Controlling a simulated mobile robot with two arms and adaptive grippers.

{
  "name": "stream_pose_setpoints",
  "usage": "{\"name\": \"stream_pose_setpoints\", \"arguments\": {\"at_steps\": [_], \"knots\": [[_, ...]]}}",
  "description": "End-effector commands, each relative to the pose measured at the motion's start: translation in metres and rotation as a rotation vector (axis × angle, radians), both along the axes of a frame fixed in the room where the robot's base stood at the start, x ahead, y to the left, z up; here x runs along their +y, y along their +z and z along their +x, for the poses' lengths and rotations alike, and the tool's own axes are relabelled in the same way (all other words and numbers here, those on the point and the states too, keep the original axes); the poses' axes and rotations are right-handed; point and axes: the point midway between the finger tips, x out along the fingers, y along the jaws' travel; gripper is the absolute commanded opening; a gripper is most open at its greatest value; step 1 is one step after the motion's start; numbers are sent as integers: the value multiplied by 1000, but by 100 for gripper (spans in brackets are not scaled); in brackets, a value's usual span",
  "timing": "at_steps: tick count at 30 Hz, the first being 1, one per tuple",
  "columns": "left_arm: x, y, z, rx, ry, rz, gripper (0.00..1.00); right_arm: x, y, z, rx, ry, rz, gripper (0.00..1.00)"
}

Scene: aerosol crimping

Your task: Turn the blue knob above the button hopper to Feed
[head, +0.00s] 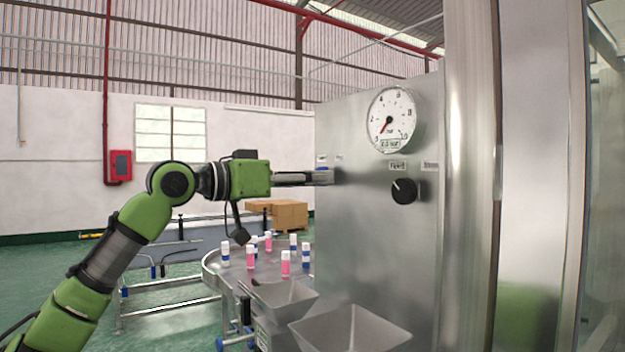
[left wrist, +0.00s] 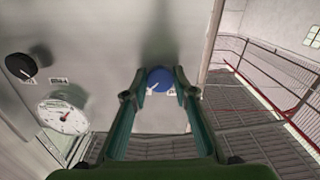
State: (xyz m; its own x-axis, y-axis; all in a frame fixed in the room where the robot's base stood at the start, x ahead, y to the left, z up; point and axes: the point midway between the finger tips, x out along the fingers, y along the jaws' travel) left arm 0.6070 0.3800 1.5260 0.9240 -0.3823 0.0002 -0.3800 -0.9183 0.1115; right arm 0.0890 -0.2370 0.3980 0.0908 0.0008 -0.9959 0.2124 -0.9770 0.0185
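The blue knob (left wrist: 160,78) is on the steel panel and shows between my left fingertips in the left wrist view. My left gripper (left wrist: 160,83) reaches straight to the panel, one green finger on each side of the knob, and looks shut on it. A small pale mark and a label show at the knob's edge, too small to read. The hoppers (head: 285,294) stand below on the panel's front. My right gripper is not in view.
A black knob (head: 404,191) and a round gauge (head: 392,120) are on the same panel, to the right. A round table (head: 212,262) with several pink and white containers is below my left arm. Cardboard boxes (head: 289,214) stand behind.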

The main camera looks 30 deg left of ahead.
Motion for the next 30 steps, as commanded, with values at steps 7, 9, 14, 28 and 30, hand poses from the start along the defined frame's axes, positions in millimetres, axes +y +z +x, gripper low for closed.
{"name": "stream_pose_setpoints", "arguments": {"at_steps": [7, 9, 14, 28, 30], "knots": [[0, 0, 0, 9, 0, -20, 4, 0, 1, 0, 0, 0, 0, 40], [0, 0, 0, 17, 0, -39, 4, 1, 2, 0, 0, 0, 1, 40], [0, 0, 0, 51, -1, -118, 4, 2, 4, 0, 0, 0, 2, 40], [-2, 1, 0, 212, 0, -504, 4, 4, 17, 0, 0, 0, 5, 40], [-2, 1, 0, 237, 0, -566, 4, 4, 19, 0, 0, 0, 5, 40]]}}
